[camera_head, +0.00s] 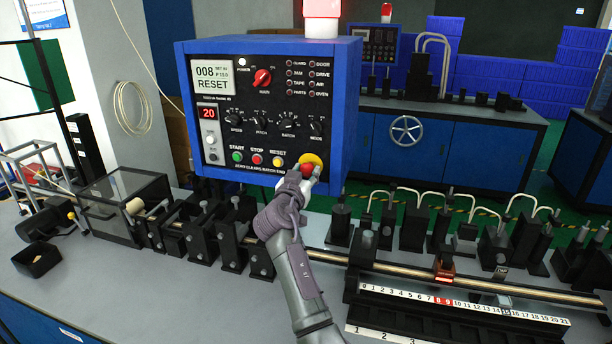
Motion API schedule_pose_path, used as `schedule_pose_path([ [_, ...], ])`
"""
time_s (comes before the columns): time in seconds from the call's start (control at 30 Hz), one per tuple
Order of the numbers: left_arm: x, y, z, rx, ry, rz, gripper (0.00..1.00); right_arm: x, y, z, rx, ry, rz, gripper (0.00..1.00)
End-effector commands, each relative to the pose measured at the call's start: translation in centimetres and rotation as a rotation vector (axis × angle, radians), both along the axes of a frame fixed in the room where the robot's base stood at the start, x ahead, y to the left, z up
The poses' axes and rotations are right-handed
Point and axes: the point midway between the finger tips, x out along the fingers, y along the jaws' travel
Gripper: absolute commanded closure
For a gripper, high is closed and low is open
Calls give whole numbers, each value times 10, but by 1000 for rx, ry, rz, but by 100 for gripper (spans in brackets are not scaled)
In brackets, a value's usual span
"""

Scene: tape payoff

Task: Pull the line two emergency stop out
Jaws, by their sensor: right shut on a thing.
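The emergency stop is a red mushroom button (307,170) on a yellow round plate (313,160), at the lower right corner of a blue control box's black panel (262,130). My right gripper (306,178) is at the button, with its fingers shut on it. The fingers hide part of the button, so I cannot tell whether it is pressed in or out. The box's display (212,78) reads "RESET" under "008". My left gripper is not in view.
Green, red and yellow buttons (257,159) sit left of the emergency stop. Below, the bench (130,285) carries a row of black fixtures, a long metal rod (480,283) and a numbered scale (460,305). A small black tray (37,260) stands at left.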

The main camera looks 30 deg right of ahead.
Motion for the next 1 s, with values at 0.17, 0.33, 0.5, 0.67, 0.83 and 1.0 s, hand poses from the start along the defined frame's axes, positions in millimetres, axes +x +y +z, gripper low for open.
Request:
schedule_pose_path([
  [0.17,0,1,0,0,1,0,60,0,1,-1,1,3,0,39],
  [0.33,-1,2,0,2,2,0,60,0,1,-1,0,3,0,33],
  [0.5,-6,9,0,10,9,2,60,0,1,-1,1,2,1,33],
  [0.67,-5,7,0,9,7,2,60,-10,14,-1,2,2,3,33],
  [0.83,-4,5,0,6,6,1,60,-30,37,-2,3,3,3,33],
  [1.0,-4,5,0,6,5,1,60,-44,53,-1,2,3,2,33],
])
